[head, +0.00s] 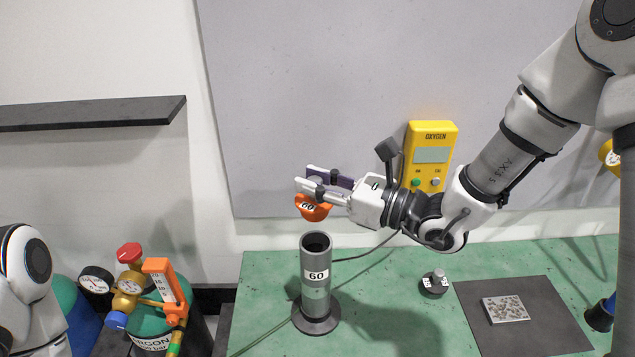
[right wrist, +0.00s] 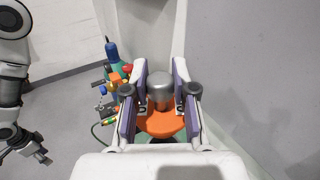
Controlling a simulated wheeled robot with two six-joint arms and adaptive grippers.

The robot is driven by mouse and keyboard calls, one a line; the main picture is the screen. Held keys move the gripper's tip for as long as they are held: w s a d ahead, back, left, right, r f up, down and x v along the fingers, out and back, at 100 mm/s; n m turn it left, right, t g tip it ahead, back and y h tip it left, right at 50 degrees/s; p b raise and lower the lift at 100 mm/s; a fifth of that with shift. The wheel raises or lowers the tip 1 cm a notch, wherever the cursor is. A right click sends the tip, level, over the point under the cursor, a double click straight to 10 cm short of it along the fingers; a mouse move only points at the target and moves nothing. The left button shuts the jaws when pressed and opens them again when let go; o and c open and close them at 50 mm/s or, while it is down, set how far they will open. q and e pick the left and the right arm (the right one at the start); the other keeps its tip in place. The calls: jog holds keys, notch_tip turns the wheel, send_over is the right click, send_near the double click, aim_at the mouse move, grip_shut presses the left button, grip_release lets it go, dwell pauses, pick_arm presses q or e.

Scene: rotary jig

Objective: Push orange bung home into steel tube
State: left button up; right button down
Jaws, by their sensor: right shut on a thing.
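The orange bung (head: 312,210), marked 60, hangs below my right gripper (head: 318,184) in the head view. The right gripper is shut on the bung's grey metal knob (right wrist: 160,90); the orange body also shows between the fingers in the right wrist view (right wrist: 162,123). The steel tube (head: 316,270), also marked 60, stands upright on a round base on the green bench, its dark mouth open. The bung is above the tube's mouth and apart from it. My left gripper (right wrist: 38,148) is small at the left of the right wrist view; its jaws are unclear.
A yellow oxygen meter (head: 432,155) is on the back panel. A small dark weight-like part (head: 434,285) and a dark mat (head: 530,325) with a speckled plate (head: 505,309) lie right of the tube. Gas bottles with an orange-and-red regulator (head: 150,290) stand left. A thin cable runs behind the tube.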

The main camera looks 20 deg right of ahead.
aim_at(328, 212)
jog(key=f+b, duration=0.4)
jog(key=f, duration=0.1)
jog(key=shift+s+d+f+b, duration=0.1)
jog(key=shift+s+d+b, duration=0.1)
jog(key=shift+d+b, duration=0.1)
jog(key=shift+w+a+f, duration=0.1)
jog(key=shift+f, duration=0.1)
jog(key=shift+w+a+f, duration=0.1)
jog(key=shift+w+a, duration=0.05)
jog(key=shift+a, duration=0.05)
jog(key=shift+d, duration=0.2)
jog(key=shift+a+b, duration=0.1)
jog(key=shift+b, duration=0.2)
